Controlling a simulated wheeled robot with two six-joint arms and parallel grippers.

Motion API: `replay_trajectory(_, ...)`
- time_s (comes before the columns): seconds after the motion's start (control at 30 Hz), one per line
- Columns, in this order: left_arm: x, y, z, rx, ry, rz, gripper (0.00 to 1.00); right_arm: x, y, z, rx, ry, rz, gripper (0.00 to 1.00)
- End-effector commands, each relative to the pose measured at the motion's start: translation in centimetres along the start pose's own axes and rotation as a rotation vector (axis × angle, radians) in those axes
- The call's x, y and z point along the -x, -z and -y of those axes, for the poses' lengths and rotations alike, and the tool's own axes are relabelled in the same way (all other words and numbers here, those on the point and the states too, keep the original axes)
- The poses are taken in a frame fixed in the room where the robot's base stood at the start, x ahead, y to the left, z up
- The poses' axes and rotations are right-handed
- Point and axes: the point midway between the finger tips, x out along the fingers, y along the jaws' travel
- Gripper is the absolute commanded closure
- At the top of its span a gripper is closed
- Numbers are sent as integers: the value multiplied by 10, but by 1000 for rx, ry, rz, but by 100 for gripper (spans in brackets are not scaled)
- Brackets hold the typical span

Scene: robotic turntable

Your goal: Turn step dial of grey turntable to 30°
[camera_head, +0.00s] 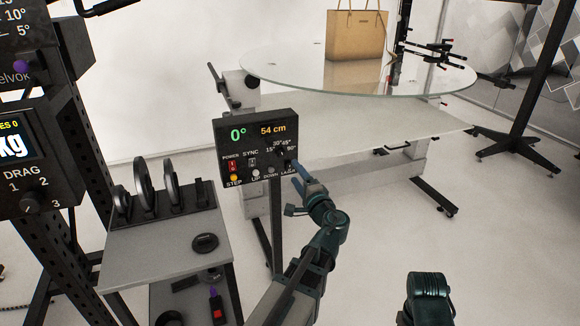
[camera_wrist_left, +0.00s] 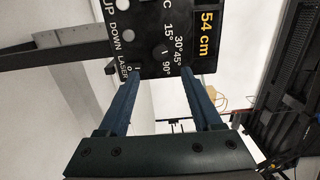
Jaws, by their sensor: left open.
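The turntable's black control panel (camera_head: 222,150) shows a green 0° and an orange 54 cm. Its dark step dial (camera_head: 281,154) sits on the right part, ringed by 15°, 30°, 45° and 90° marks. In the left wrist view the round dial (camera_wrist_left: 161,52) lies between the two fingertips; which mark its pointer faces is too small to tell. My left gripper (camera_head: 296,166) is open just in front of the panel; in the wrist view its fingers (camera_wrist_left: 160,72) straddle the dial area, with no visible grip. In the head view the fingers partly cover the panel's lower right corner.
The glass-topped turntable (camera_head: 275,73) stands behind, with a tan bag (camera_head: 356,36) on it. A grey cart (camera_head: 160,236) with upright discs is left of the panel. A dark rack with another dial panel (camera_head: 35,165) stands at far left.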

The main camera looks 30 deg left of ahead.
Motion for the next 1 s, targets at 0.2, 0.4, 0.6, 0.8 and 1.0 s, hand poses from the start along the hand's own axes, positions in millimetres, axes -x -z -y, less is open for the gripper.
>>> replay_trajectory(0.2, 34, 0, 0, 0, 0, -2, 34, -1, 0, 0, 0, 0, 0, 100)
replay_trajectory(0.4, 44, 0, 0, 0, 0, 0, 34, -2, 0, 0, 0, 0, 0, 100)
replay_trajectory(0.6, 44, 0, 0, 0, 0, 1, 34, -1, 0, 0, 0, 0, 0, 100)
replay_trajectory(0.8, 44, 0, 0, 0, 0, 0, 34, -1, 0, 0, 0, 0, 0, 100)
replay_trajectory(1.0, 49, 0, -8, 26, -38, 11, 34, -2, 0, 0, 0, 0, 0, 100)
